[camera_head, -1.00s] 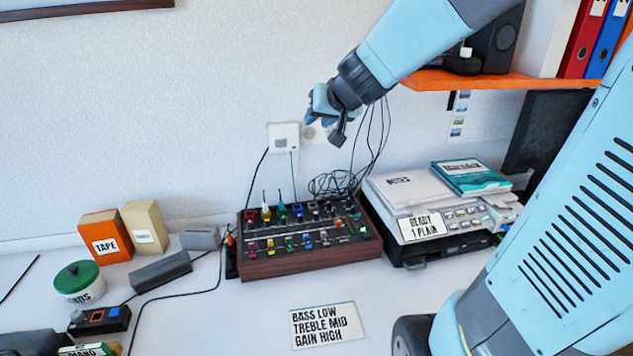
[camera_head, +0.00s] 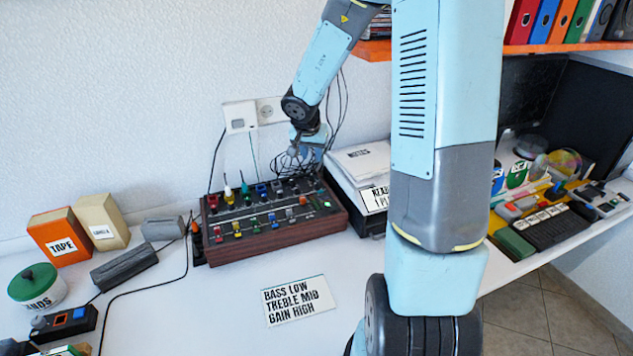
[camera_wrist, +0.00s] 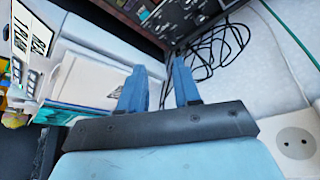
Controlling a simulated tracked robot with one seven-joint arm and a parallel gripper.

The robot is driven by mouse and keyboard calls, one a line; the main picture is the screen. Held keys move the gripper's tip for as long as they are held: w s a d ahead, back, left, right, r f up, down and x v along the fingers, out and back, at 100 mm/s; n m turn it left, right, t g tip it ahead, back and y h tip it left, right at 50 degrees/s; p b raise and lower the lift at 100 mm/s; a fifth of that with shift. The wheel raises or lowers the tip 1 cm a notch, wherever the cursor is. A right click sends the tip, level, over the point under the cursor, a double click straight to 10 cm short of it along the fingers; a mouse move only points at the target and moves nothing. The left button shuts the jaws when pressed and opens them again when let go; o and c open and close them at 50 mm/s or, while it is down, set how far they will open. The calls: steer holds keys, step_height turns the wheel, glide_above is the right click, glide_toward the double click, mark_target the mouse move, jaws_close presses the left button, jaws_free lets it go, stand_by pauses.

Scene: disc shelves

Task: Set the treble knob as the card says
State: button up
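The mixer (camera_head: 275,236) is a dark panel in a wooden case, with several coloured knobs and sliders, on the desk in the head view. Its edge also shows at the top of the wrist view (camera_wrist: 182,22). I cannot tell which knob is the treble one. The white card (camera_head: 300,301) in front of the mixer reads "BASS LOW, TREBLE MID, GAIN HIGH". My gripper (camera_head: 303,150) hangs above the mixer's back right corner, near the wall. In the wrist view its two blue fingers (camera_wrist: 160,80) are apart with nothing between them.
Black cables (camera_wrist: 222,48) coil behind the mixer. A printer with notes (camera_head: 358,165) stands close to its right. Wall sockets (camera_head: 268,112) are behind. The desk around the card is clear.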

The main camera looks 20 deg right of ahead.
mark_target(317, 183)
steer(key=shift+g, duration=0.3)
steer(key=x, duration=1.4)
steer(key=shift+s+a+f, duration=0.15)
steer(key=shift+s+f, duration=0.05)
steer(key=shift+f, duration=0.15)
steer(key=shift+c, duration=0.3)
jaws_close()
